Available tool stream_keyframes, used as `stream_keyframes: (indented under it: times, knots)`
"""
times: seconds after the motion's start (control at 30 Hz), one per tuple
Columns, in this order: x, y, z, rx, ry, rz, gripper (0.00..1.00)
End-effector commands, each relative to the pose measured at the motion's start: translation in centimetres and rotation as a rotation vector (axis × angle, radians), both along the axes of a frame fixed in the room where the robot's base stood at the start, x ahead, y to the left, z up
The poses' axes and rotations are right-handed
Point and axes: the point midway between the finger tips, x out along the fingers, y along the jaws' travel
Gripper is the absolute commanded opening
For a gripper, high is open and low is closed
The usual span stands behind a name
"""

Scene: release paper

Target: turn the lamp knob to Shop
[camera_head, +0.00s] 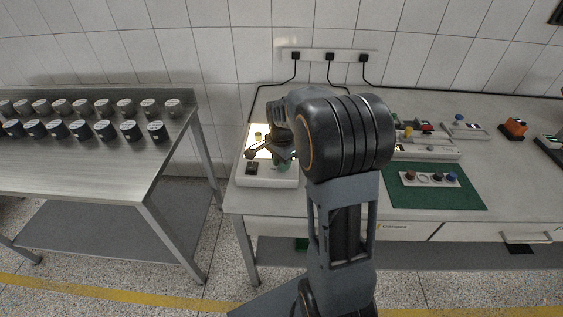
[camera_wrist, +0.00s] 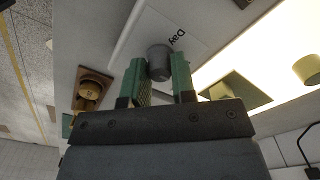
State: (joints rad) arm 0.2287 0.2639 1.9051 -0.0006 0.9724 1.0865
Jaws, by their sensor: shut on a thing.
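The lamp unit is a low white box (camera_head: 262,181) at the left end of the workbench in the head view, with a brightly lit panel (camera_head: 256,134). In the wrist view its knob (camera_wrist: 159,64) is a small grey cylinder on the pale top face, beside the printed word "Day". My gripper (camera_wrist: 158,72) is shut on this knob, with one green-padded finger on each side. No "Shop" label can be read; the fingers and palm cover part of the face. In the head view my arm hides the knob and much of the box.
A brown square fitting with a round button (camera_wrist: 89,92) lies left of the fingers. A yellowish cylinder (camera_wrist: 308,69) stands by the lit panel. A green mat (camera_head: 435,199) with a small tray is right of my arm.

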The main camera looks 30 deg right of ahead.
Motion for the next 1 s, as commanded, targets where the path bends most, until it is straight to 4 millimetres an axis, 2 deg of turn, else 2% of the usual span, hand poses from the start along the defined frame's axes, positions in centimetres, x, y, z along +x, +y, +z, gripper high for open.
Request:
stream_keyframes:
  times: [0.17, 0.2, 0.43, 0.77, 0.87, 1.0]
  knots:
    - [0.1, 0.0, 0.1, 0.001, -0.002, -0.001, 0.01]
    - [0.1, 0.0, 0.1, 0.001, -0.002, -0.001, 0.27]
    - [0.0, 0.0, 0.0, 0.0, -0.001, 0.0, 0.49]
    - [0.0, 0.0, 0.5, 0.0, -0.001, 0.0, 0.5]
    - [0.1, 0.0, 1.7, 0.0, -0.004, 0.0, 0.5]
    - [0.1, 0.0, 4.4, -0.001, -0.005, 0.0, 0.5]
